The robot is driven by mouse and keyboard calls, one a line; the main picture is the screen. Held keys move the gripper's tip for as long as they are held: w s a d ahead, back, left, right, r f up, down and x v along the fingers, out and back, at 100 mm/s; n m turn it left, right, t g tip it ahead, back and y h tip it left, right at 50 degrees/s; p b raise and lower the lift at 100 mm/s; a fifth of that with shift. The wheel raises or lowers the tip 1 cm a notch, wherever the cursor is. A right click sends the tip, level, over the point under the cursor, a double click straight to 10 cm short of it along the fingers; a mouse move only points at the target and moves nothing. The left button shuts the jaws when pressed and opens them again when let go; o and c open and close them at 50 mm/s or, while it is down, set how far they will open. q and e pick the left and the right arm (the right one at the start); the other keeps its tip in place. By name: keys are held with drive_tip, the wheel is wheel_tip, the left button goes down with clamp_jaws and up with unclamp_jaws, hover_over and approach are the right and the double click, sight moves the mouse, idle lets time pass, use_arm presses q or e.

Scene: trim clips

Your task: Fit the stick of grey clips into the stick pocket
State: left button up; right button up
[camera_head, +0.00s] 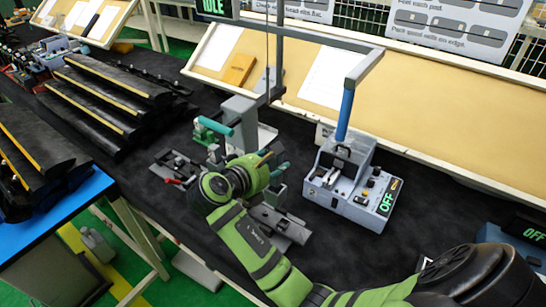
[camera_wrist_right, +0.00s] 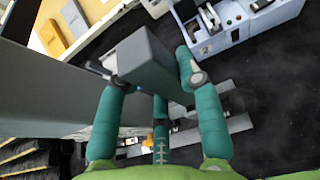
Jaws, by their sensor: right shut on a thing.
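My right gripper (camera_head: 273,163) is at the middle of the bench, close beside a grey upright station (camera_head: 240,112) with a teal bar. In the right wrist view its teal fingers (camera_wrist_right: 146,72) are shut on a grey block (camera_wrist_right: 155,55), held above the bench. I cannot tell for sure whether this block is the stick of grey clips; it shows as one plain body with no separate clips visible. I cannot make out the stick pocket; the wrist and fingers hide part of the station in the head view. My left gripper is not in view.
A light grey machine (camera_head: 350,190) with a blue handle and an OFF display stands to the right. Grey rail-like fixtures (camera_head: 280,225) lie below the wrist. Black stepped racks (camera_head: 110,90) stand at left.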

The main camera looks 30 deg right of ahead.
sight(273, 180)
drive_tip(key=shift+f, duration=0.25)
idle(0.6)
drive_tip(key=shift+p, duration=0.6)
drive_tip(key=shift+f+b, duration=0.65)
drive_tip(key=shift+f, duration=1.7)
idle(0.4)
drive_tip(key=o, duration=1.2)
drive_tip(key=shift+s+f, duration=0.1)
drive_tip(key=shift+f, duration=0.1)
